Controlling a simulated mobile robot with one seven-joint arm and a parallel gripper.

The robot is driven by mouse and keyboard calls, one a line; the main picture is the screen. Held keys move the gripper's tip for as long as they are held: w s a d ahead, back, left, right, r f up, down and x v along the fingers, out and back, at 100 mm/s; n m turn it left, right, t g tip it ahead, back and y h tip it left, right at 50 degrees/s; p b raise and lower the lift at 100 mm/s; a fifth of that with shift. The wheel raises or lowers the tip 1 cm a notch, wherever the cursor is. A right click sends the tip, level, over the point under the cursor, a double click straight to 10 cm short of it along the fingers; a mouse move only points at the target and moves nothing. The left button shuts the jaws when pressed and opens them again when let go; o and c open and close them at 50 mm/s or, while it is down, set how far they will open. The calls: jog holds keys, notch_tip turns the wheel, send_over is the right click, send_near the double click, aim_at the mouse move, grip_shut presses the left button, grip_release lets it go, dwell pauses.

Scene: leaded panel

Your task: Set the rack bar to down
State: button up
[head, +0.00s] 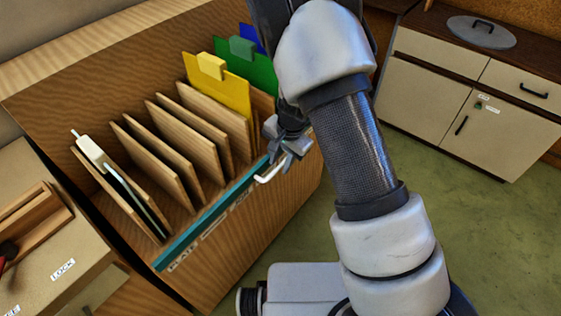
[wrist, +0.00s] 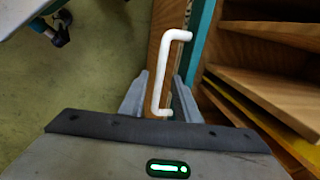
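The rack bar (head: 212,219) is a teal strip along the front edge of the wooden rack (head: 240,255), low across the slot fronts. It also shows in the wrist view (wrist: 201,35). Its white handle (head: 269,173) is at the bar's right part. In the wrist view the handle (wrist: 166,66) runs lengthwise, its near end between my fingers. My gripper (head: 283,153) is at the handle. In the wrist view my gripper (wrist: 160,98) has its fingers apart, one on each side of the handle. I cannot tell whether either finger touches it.
The rack holds upright wooden dividers (head: 183,149) and yellow (head: 217,85), green (head: 247,66) and blue panels at the back. A bench with a "LOCK" label (head: 62,269) stands at left. A cream cabinet (head: 425,98) stands at right. Green floor (head: 480,240) is clear.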

grip_shut()
notch_tip(320, 180, down, 12)
jog(key=b, duration=0.8)
jog(key=shift+r, duration=0.25)
jog(key=shift+s, duration=0.1)
grip_release()
jog(key=shift+f, duration=0.1)
jog(key=shift+r, duration=0.25)
notch_tip(320, 180, up, 17)
jog(key=s+d+p, duration=0.2)
jog(key=p, duration=0.3)
jog(key=shift+d, duration=0.3)
jog(key=shift+f, duration=0.1)
